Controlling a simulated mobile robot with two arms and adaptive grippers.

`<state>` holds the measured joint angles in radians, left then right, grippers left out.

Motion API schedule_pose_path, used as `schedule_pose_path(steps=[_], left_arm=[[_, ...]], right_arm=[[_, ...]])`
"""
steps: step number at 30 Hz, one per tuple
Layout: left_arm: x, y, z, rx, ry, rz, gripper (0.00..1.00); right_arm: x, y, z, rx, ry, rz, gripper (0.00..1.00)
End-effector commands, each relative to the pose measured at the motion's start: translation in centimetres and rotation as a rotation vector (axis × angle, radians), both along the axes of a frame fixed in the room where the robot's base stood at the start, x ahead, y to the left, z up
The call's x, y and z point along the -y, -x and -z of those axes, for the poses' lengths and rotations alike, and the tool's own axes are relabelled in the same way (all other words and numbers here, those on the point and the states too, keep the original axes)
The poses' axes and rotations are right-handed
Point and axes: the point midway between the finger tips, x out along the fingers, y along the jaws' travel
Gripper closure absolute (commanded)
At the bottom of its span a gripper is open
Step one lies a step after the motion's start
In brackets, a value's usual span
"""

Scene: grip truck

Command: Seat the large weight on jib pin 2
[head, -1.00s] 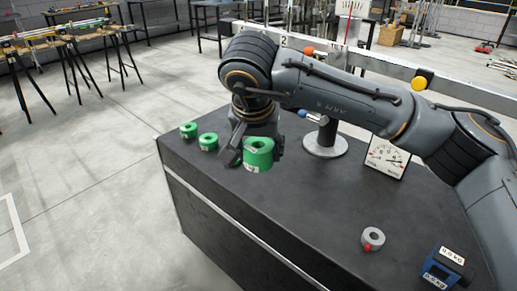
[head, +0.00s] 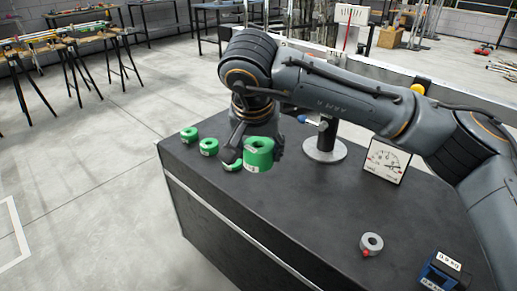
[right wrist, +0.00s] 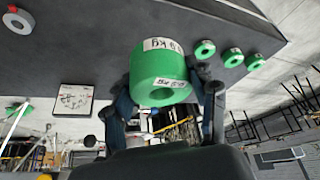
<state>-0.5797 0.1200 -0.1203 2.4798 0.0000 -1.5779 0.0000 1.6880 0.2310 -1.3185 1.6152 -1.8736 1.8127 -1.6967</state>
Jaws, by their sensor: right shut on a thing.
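My right gripper (head: 246,150) is shut on the large green weight (head: 259,154), a thick ring with a white label. The right wrist view shows this weight (right wrist: 160,72) between the two fingers, its hole facing the camera. In the head view it is over the far left part of the dark tabletop. Its clearance from the top is hard to judge. A pale beam (head: 385,70) runs behind my right arm; its left part and jib pin 2 are hidden or not identifiable. My left gripper is not in view.
Three smaller green weights stand at the left edge: one (head: 189,134), another (head: 208,146) and a third (head: 232,166) close by the gripper. A round-based post (head: 325,149), a dial (head: 386,161), a grey ring (head: 371,243) and a blue block (head: 444,270) occupy the top. The front middle is clear.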

Motion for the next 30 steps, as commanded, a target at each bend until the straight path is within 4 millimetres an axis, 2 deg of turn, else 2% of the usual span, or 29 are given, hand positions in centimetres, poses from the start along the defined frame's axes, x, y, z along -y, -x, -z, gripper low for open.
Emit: schedule_pose_path(steps=[3,15,26,30], left_arm=[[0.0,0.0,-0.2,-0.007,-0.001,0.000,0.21],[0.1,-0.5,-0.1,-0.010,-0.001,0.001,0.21],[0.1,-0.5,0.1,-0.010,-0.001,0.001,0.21],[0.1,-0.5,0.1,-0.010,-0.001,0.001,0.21]], right_arm=[[0.0,-0.1,-1.1,0.005,-0.003,0.001,0.87],[0.0,-0.1,-2.8,0.005,-0.002,0.000,0.87],[0.0,-0.1,-2.7,0.004,-0.002,0.000,0.87],[1.3,-0.2,-1.7,0.002,-0.005,-0.002,0.87]])
